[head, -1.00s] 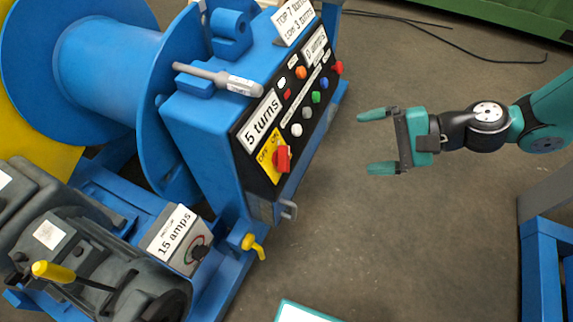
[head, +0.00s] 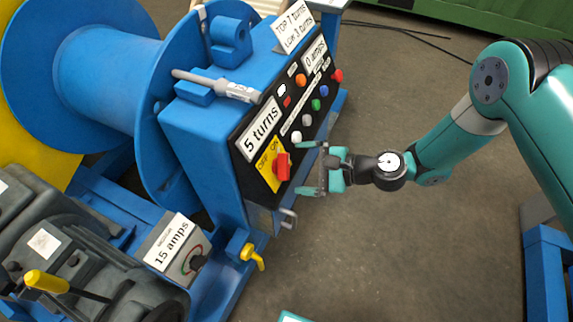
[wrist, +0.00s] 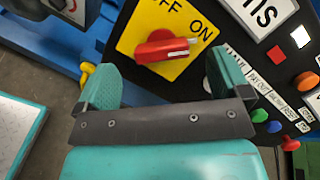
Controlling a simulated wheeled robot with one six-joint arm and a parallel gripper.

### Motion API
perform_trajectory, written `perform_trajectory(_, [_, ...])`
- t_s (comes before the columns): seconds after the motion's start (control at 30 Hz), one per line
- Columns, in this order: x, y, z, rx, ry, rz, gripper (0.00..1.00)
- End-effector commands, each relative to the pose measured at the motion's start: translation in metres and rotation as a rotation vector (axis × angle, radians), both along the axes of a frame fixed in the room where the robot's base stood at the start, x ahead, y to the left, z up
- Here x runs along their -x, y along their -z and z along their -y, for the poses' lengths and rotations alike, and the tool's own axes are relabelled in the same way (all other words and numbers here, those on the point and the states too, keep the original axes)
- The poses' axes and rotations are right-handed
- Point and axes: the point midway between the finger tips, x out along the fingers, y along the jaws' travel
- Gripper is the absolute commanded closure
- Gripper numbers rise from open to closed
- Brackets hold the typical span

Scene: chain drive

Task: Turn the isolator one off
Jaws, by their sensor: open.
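The isolator is a red rotary handle (head: 282,166) on a yellow plate (head: 266,178) marked OFF and ON, low on the black panel of the blue cabinet. In the wrist view the red handle (wrist: 160,48) lies ahead of my fingers, with its white-marked end pointing right, below the word ON. My gripper (head: 312,168) is open and empty, just right of the handle in the head view. In the wrist view the two teal fingers (wrist: 160,85) stand apart, one at each side below the handle. They do not appear to touch it.
Several coloured buttons (head: 316,104) sit above the isolator, near the right finger. A "5 turns" display (head: 260,130) is beside them. A metal latch (head: 289,218) and yellow tap (head: 252,256) stick out below. The floor (head: 400,250) in front is clear.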

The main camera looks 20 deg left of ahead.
Motion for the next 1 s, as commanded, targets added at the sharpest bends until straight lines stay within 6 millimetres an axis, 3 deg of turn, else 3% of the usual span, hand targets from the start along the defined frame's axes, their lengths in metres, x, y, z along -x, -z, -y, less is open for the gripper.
perform_trajectory(0.1, [0.003,0.006,-0.021,-0.002,-0.004,0.002,0.05])
perform_trajectory(0.3, [0.004,0.012,-0.040,0.000,-0.002,0.001,0.05])
perform_trajectory(0.63, [0.004,0.013,-0.044,0.000,0.000,0.000,0.05])
perform_trajectory(0.67, [0.004,0.013,-0.044,0.000,0.000,0.000,0.08])
perform_trajectory(0.87, [0.004,0.013,-0.043,0.000,0.000,0.000,0.54])
perform_trajectory(1.0, [0.004,0.014,-0.043,0.000,0.000,0.001,0.55])
